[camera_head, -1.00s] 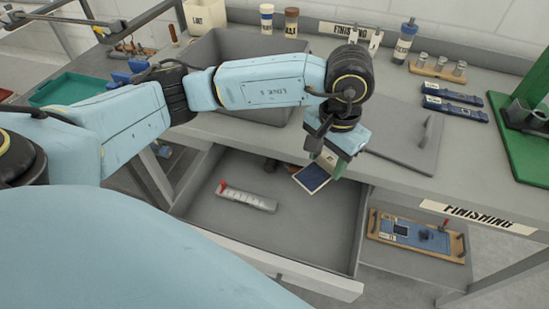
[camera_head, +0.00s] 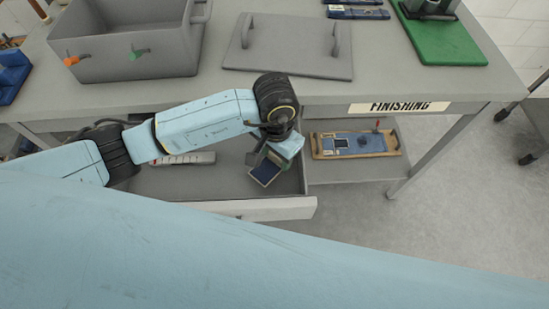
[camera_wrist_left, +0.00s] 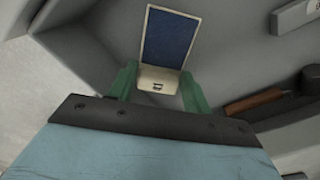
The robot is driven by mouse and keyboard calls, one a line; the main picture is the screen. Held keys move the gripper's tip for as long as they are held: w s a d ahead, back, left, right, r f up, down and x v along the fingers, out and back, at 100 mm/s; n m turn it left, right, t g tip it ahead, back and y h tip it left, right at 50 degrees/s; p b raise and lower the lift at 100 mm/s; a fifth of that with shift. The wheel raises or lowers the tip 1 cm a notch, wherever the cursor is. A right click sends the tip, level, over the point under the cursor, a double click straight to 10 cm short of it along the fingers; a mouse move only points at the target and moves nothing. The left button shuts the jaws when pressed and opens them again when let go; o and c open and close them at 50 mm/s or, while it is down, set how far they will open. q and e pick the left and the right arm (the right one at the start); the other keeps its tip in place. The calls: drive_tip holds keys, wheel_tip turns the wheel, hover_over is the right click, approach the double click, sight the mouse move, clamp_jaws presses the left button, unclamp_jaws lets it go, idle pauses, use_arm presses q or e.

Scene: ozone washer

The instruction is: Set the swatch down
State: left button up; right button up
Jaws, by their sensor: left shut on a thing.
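The swatch (camera_head: 265,172) is a small dark blue panel with a cream border. My left gripper (camera_head: 274,157) is shut on its cream end, with the blue part sticking out. In the head view the swatch appears over the right part of the open drawer (camera_head: 240,207); its height above the drawer floor is hard to tell. In the left wrist view the swatch (camera_wrist_left: 170,40) points away from me, its cream end between the green fingers of the gripper (camera_wrist_left: 158,84). My right gripper is not in view.
A wooden tray (camera_head: 316,147) with a blue mat and small items sits on the lower shelf, right of the drawer. A pale strip (camera_head: 190,158) lies in the drawer behind my arm. A grey bin (camera_head: 130,65) and grey lid (camera_head: 285,62) occupy the tabletop above.

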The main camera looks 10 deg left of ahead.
sight(275, 161)
use_arm(q)
drive_tip(key=shift+f, duration=1.5)
drive_tip(key=shift+f, duration=0.2)
drive_tip(key=o, duration=1)
drive_tip(key=shift+c, duration=0.2)
drive_tip(key=shift+r, duration=0.1)
wheel_tip(275, 161, up, 12)
drive_tip(key=shift+r, duration=0.1)
